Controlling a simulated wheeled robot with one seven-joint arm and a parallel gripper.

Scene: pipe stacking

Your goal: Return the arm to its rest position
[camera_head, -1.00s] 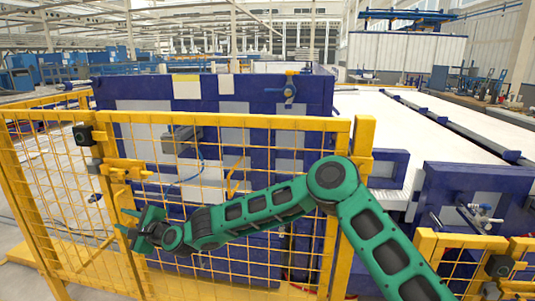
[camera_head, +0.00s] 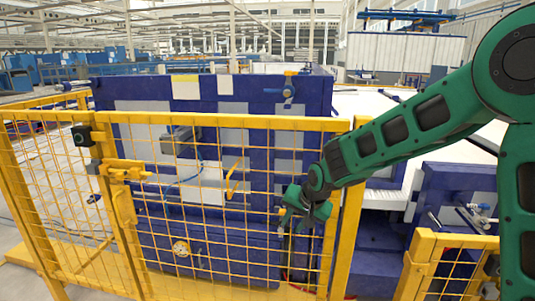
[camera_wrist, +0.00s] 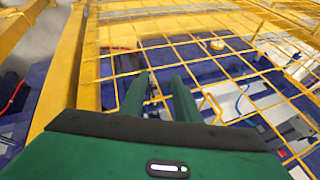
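My green arm (camera_head: 400,130) enters the head view from the right and reaches left and down. My gripper (camera_head: 297,215) hangs at its end, in front of the right part of the yellow mesh fence (camera_head: 225,122). In the wrist view my gripper (camera_wrist: 162,84) shows two green fingers with a clear gap between them. Nothing is held between them. The mesh lies beyond the fingertips; I cannot tell how far away it is.
A blue machine (camera_head: 240,92) stands behind the fence. A yellow latch (camera_head: 125,170) and a black box (camera_head: 82,135) sit on the fence's left part. Another yellow fence section (camera_head: 455,243) stands at lower right, below my arm. A white-topped blue bench stretches behind my arm.

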